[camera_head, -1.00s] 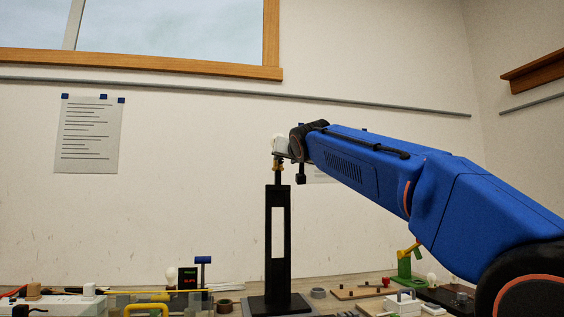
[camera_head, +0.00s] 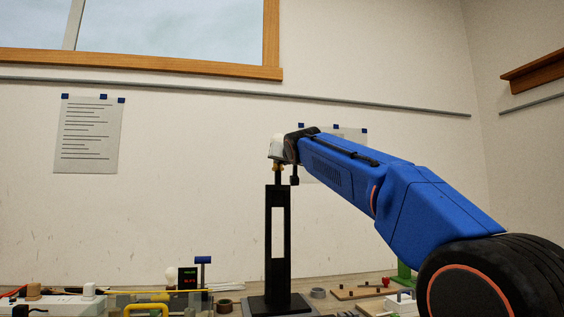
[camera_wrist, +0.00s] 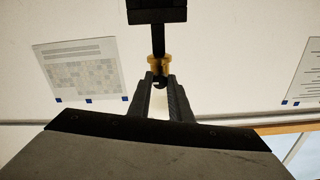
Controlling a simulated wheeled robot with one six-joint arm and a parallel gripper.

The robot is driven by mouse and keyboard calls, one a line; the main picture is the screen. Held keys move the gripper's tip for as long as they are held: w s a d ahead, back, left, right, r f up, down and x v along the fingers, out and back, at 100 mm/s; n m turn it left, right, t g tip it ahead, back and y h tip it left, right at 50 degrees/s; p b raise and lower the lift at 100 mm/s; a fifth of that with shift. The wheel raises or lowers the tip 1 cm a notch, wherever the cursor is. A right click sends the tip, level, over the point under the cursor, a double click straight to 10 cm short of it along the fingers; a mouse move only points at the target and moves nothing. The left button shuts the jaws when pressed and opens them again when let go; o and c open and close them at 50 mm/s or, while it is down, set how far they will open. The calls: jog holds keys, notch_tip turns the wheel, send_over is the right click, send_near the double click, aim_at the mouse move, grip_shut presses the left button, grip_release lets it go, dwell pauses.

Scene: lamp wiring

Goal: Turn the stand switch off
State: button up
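The black lamp stand (camera_head: 270,230) stands upright on the bench, a tall slotted post on a flat base. A brass-coloured fitting (camera_head: 277,167) tops it. In the wrist view the fitting (camera_wrist: 160,64) sits on a black rod below a dark block. My gripper (camera_wrist: 161,80) is at this fitting, its two dark fingers one on each side of a small dark tip at the fitting's end. The fingertips are slightly apart; whether they press on it I cannot tell. I cannot pick out the stand switch for certain in either view.
A yellow handle (camera_head: 146,308), a small display (camera_head: 188,277) and a white power strip (camera_head: 60,302) lie left of the stand. A grey ring (camera_head: 318,293) and a wooden board (camera_head: 360,292) lie right.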

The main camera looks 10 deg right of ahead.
grip_shut()
jog(key=n, duration=1.7)
jog(key=shift+n, duration=0.4)
dwell(0.4)
jog(key=o, duration=0.8)
grip_release()
jog(key=shift+o, duration=0.2)
